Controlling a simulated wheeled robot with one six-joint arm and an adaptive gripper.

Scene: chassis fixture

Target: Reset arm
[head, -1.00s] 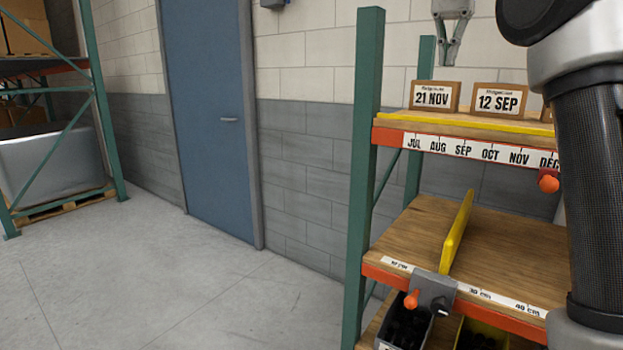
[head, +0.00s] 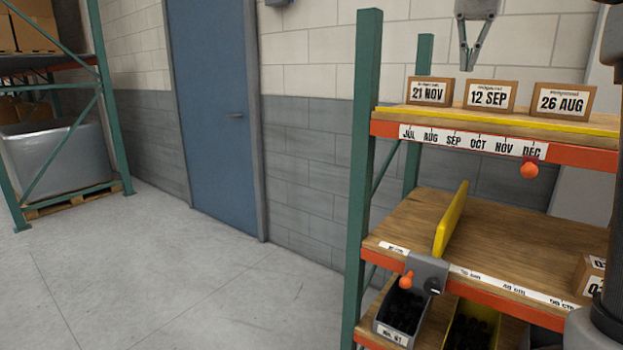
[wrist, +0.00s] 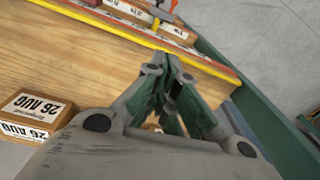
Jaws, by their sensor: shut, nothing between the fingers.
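My gripper (head: 467,66) hangs at the top of the head view, above and behind the 12 SEP box, with its fingers pointing down. Its fingertips are together and empty, clear of the boxes. In the wrist view my gripper (wrist: 172,112) is over the wooden shelf top (wrist: 100,50). Three brown boxes stand in a row on the top shelf: 21 NOV (head: 430,91), 12 SEP (head: 489,96) and 26 AUG (head: 562,101). The 26 AUG box also shows at the left of the wrist view (wrist: 30,112).
The lower shelf has a yellow divider (head: 451,220), a grey clamp (head: 428,270) and a box (head: 590,275) at right. Bins (head: 402,312) stand below. The floor (head: 180,270) at left is clear.

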